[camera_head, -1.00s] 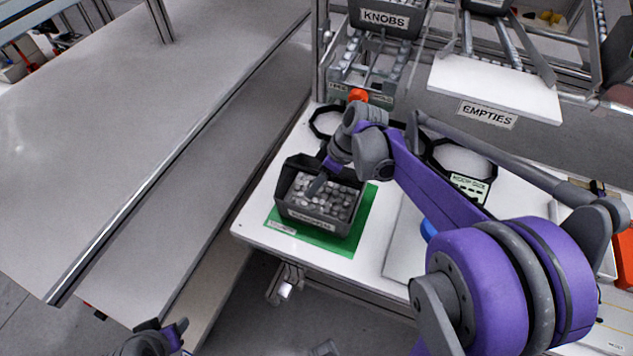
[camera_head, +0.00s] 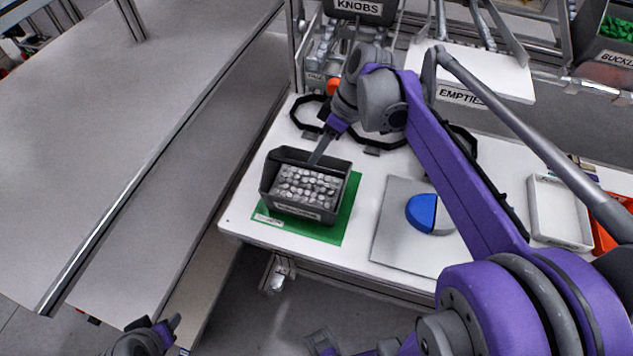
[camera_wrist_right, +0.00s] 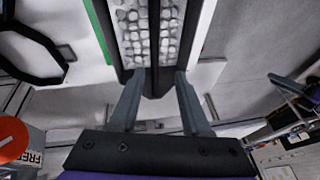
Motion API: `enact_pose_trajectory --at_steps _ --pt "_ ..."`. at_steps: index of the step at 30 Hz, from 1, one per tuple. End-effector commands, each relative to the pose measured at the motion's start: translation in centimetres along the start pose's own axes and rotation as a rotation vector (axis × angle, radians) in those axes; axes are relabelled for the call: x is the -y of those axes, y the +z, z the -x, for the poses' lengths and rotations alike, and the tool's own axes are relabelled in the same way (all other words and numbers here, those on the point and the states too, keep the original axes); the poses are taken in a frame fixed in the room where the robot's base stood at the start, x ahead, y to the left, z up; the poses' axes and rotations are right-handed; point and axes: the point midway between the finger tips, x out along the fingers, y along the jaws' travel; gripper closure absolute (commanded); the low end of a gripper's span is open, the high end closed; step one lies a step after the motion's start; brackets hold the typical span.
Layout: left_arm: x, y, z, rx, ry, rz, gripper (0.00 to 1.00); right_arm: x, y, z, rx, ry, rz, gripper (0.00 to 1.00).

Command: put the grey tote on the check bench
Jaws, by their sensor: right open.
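The grey tote (camera_head: 305,210) is a dark open bin, filled with small silvery pieces, with a label on its front. It sits upright on a green mat (camera_head: 330,235) on a white table. My right gripper (camera_head: 318,158) is at the tote's back rim, pointing down. In the right wrist view my right gripper (camera_wrist_right: 160,80) is open, its two fingers on either side of the tote's near end wall (camera_wrist_right: 158,82); contact cannot be told. My left gripper (camera_head: 155,330) is at the bottom left edge, partly cut off and away from the tote.
A long grey bench (camera_head: 100,130) lies left, with a gap before the white table (camera_head: 240,222). A grey board (camera_head: 395,240) with a blue piece (camera_head: 421,211) and a white tray (camera_head: 558,212) stand right. Racks with the KNOBS bin (camera_head: 360,8) and an EMPTIES shelf (camera_head: 480,70) are behind.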

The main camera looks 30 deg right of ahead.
Motion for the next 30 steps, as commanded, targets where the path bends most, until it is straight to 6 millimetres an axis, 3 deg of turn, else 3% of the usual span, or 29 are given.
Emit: enact_pose_trajectory --at_steps 6,12,19,30 --pt "0.0 0.0 0.0 0.000 0.000 0.000 0.50 6.9 3.4 -4.4 0.040 0.175 -0.216 0.53" --pt "0.0 0.0 0.0 0.000 0.000 0.000 0.50 11.3 7.6 -8.3 -0.044 0.345 -0.408 0.53" --pt "0.0 0.0 0.0 0.000 0.000 0.000 0.50 13.1 9.9 -10.4 -0.142 0.415 -0.511 0.53" --pt "0.0 0.0 0.0 0.000 0.000 0.000 0.50 13.1 10.1 -10.5 -0.152 0.421 -0.525 0.53"
